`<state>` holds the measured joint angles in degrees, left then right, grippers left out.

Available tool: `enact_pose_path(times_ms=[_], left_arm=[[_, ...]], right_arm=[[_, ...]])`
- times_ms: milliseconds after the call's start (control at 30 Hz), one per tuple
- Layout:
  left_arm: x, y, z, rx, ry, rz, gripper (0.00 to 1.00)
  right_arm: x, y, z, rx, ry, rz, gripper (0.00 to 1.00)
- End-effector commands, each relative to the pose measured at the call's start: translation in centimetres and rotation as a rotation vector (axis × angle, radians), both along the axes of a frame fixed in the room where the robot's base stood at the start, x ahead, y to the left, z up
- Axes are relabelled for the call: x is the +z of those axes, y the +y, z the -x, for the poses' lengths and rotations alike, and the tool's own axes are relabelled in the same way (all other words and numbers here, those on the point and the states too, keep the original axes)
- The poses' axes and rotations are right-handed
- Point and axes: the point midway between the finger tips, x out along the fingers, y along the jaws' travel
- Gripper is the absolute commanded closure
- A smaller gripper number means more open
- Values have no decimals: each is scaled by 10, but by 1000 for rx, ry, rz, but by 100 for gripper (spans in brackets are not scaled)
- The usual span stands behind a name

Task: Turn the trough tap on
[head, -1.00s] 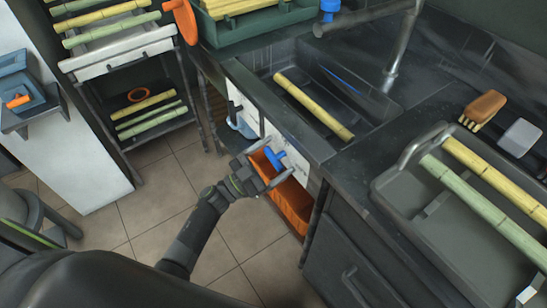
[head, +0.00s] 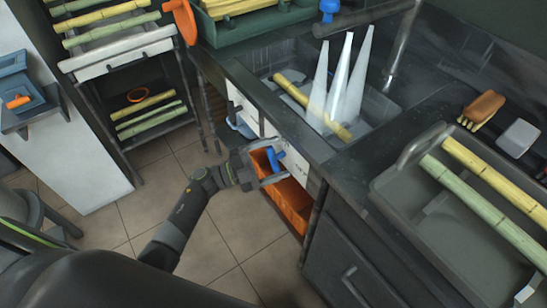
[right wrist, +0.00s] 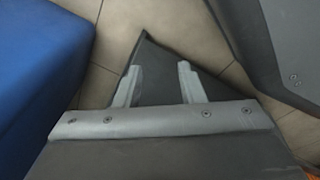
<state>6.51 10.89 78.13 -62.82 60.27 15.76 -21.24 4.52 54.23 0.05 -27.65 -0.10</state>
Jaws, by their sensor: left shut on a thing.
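The blue trough tap handle (head: 273,158) sits on the white front panel below the trough. My left gripper (head: 276,163) is shut on this handle, with its fingers on either side. Three pale water jets (head: 342,85) run from the dark pipe (head: 365,19) down into the dark trough (head: 388,104). A yellow cane (head: 290,87) lies in the trough, partly hidden by the jets. My right gripper (right wrist: 157,82) shows only in the right wrist view, with its fingers apart and nothing between them.
An orange bin (head: 290,203) stands open just under the tap. A grey tray with canes (head: 400,190) lies on the counter at right, near a brush (head: 482,108). A rack of canes (head: 120,65) stands at left. The tiled floor between is clear.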

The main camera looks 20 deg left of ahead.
Motion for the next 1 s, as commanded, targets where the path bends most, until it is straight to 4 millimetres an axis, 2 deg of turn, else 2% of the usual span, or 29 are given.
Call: enact_pose_path(times_ms=[633,667,767,1000], left_arm=[[-1,0,0,0,-32,-44,39],[-1,0,0,0,-32,-44,15],[-1,0,0,0,-32,-43,2],[0,0,0,1,-32,-43,0]], right_arm=[[0,-7,4,4,5,9,64],[0,-7,5,4,5,10,64],[0,-7,5,3,6,10,64],[0,-7,6,3,7,9,64]])
